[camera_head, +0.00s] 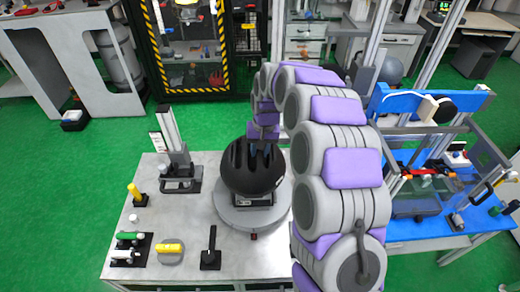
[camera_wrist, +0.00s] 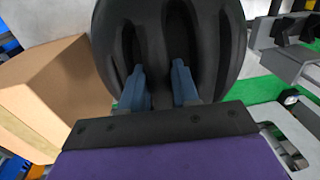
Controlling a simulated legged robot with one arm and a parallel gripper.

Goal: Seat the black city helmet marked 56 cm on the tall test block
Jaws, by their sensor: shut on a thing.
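The black helmet (camera_head: 250,172) has long vents and sits over a round grey plate (camera_head: 226,213) on the pale table. My gripper (camera_wrist: 160,88) is shut on the helmet's shell, which fills the upper middle of the wrist view (camera_wrist: 208,35); its two blue fingers reach into the vents. In the head view my gripper (camera_head: 264,146) comes down on the helmet from above. A small grey, labelled part (camera_head: 250,200) shows under the helmet's front rim. I cannot tell whether it is the tall test block or whether the helmet touches it. No 56 cm mark is readable.
A grey upright stand (camera_head: 178,165), a yellow-topped post (camera_head: 135,192), green and yellow items (camera_head: 130,236) and a small black stand (camera_head: 210,255) occupy the table's left part. A blue bench (camera_head: 420,175) stands at right. A brown box (camera_wrist: 45,90) shows in the wrist view.

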